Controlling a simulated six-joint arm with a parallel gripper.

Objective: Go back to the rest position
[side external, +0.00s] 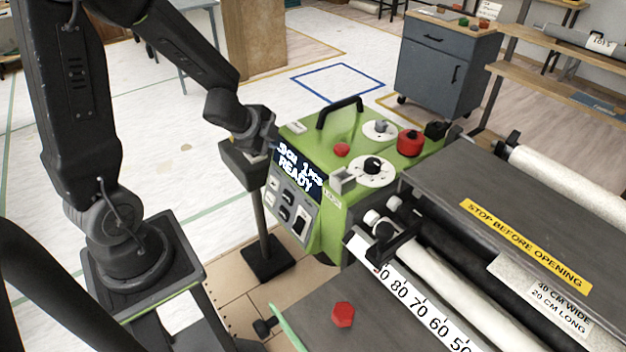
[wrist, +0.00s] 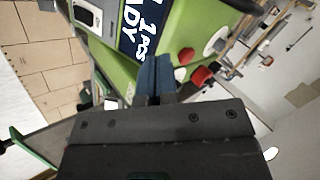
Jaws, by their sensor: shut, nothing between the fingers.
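My gripper (side external: 268,135) is at the left side of the green paster machine (side external: 345,210), just in front of its dark display (side external: 298,172). In the wrist view my gripper (wrist: 155,80) shows its blue-grey fingers closed together with nothing between them. The display reads "1 PCS READY" in white, and part of it shows in the wrist view (wrist: 143,30). I cannot tell whether the fingertips touch the machine. My arm reaches over from the left, bent downward.
The machine's top has a black handle (side external: 340,112), red knobs (side external: 410,142) and white dials (side external: 380,130). A dark post (side external: 262,220) stands below my wrist. The roller bed with a grey cover (side external: 500,190) is at right. A red knob (side external: 343,314) lies in front.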

